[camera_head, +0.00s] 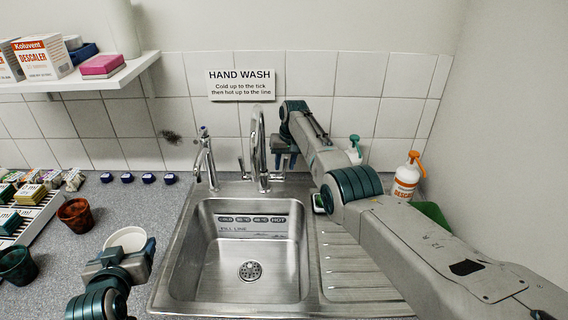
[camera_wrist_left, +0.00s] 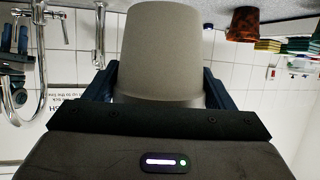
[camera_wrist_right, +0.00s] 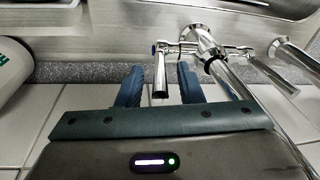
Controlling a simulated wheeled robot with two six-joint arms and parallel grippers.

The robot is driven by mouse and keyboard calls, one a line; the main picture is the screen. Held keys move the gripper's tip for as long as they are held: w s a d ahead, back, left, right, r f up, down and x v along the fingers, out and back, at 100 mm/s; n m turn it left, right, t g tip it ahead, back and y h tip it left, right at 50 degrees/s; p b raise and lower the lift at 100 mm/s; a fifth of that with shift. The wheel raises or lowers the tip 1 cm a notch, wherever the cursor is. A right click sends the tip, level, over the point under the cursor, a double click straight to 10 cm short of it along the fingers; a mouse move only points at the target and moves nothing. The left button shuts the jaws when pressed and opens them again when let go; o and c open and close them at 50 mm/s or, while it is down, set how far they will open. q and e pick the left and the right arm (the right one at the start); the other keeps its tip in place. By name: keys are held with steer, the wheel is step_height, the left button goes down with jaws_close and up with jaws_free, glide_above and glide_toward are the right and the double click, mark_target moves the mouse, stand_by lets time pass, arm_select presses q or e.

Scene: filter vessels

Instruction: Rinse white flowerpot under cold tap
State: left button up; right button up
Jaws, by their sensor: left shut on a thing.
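The white flowerpot (camera_head: 126,237) is upright on the left of the sink in the head view. My left gripper (camera_head: 122,255) is shut on it; the left wrist view shows the pot (camera_wrist_left: 160,50) between the fingers. I cannot tell whether its base touches the worktop. The tall chrome mixer tap (camera_head: 259,140) stands behind the sink. My right gripper (camera_head: 285,160) is just right of this tap. In the right wrist view its open fingers (camera_wrist_right: 160,85) stand either side of a chrome lever (camera_wrist_right: 160,75) with a blue mark; contact is unclear.
The steel sink (camera_head: 250,270) looks empty. A second, smaller tap (camera_head: 205,158) stands to its left. A brown pot (camera_head: 75,215) and a dark green pot (camera_head: 16,262) are on the left worktop. A spray bottle (camera_head: 406,180) stands at right. A wall sign (camera_head: 241,85) reads "HAND WASH".

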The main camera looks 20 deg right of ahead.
arm_select(q)
step_height(320, 180, down, 2)
steer(key=shift+f+b, duration=0.25)
steer(key=shift+b, duration=1)
arm_select(e)
step_height(320, 180, up, 12)
steer(key=s+d, duration=0.1)
steer(key=shift+s+d, duration=0.15)
steer(key=shift+f, duration=0.1)
